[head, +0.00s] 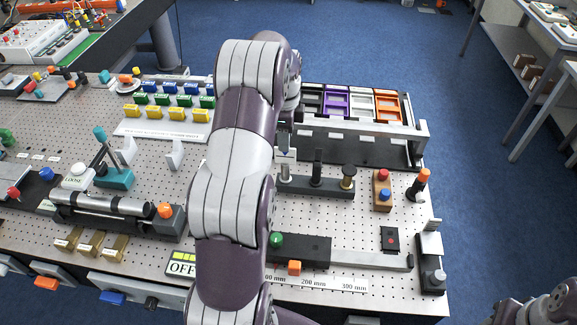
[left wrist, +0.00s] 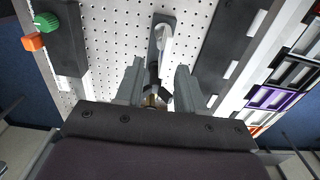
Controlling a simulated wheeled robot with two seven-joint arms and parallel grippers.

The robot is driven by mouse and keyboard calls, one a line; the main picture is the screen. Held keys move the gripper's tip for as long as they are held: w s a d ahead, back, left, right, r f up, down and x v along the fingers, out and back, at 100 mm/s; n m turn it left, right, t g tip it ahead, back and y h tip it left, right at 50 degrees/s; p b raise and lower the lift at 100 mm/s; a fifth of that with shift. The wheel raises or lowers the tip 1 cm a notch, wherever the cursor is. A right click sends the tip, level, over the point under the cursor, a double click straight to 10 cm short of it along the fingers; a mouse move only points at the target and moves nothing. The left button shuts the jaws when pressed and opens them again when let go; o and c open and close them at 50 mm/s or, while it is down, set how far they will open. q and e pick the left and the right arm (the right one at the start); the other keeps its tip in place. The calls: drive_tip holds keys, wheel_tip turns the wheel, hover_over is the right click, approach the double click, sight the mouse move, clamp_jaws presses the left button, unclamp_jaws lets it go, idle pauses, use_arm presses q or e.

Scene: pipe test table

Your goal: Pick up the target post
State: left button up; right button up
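A black rack bar (head: 300,187) stands on the pegboard with three upright posts: a silvery left post (head: 284,172), a black middle post (head: 317,168) and a brass-topped right post (head: 348,178). I cannot tell which is the target post. My left gripper (head: 285,143) points down by the left post. In the left wrist view my left gripper (left wrist: 160,75) has its fingers apart. The silvery post (left wrist: 163,40) stands beyond the fingertips; darker parts and a brass one show between the fingers, partly hidden. I see no clear grip on anything. My right gripper is not clearly visible.
Behind the rack is a dark panel and a row of coloured bins (head: 336,104). In front lies a black slide with a green knob (head: 277,240) and an orange block (head: 294,268). A wooden block with red and blue knobs (head: 382,190) stands to the right.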

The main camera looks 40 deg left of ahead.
sight(286, 162)
use_arm(q)
drive_tip(key=f, duration=0.2)
drive_tip(key=a+f+b, duration=0.1)
drive_tip(key=f, duration=0.2)
drive_tip(key=shift+w+b, duration=0.15)
drive_tip(key=shift+b, duration=0.15)
drive_tip(key=shift+w+d+f+p, duration=0.1)
drive_tip(key=shift+w+f+p, duration=0.15)
drive_tip(key=shift+f+p, duration=0.3)
drive_tip(key=shift+w+f+p, duration=0.2)
drive_tip(key=shift+f+p, duration=0.35)
drive_tip(key=shift+s+d+f, duration=0.15)
drive_tip(key=shift+s+f, duration=0.05)
drive_tip(key=shift+f, duration=0.05)
drive_tip(key=shift+s+d+r, duration=0.1)
drive_tip(key=shift+s, duration=0.3)
drive_tip(key=c, duration=0.4)
drive_tip(key=shift+w, duration=0.2)
clamp_jaws()
use_arm(e)
drive_tip(key=shift+w+a+f, duration=0.35)
drive_tip(key=shift+a+f, duration=0.05)
drive_tip(key=shift+f, duration=0.05)
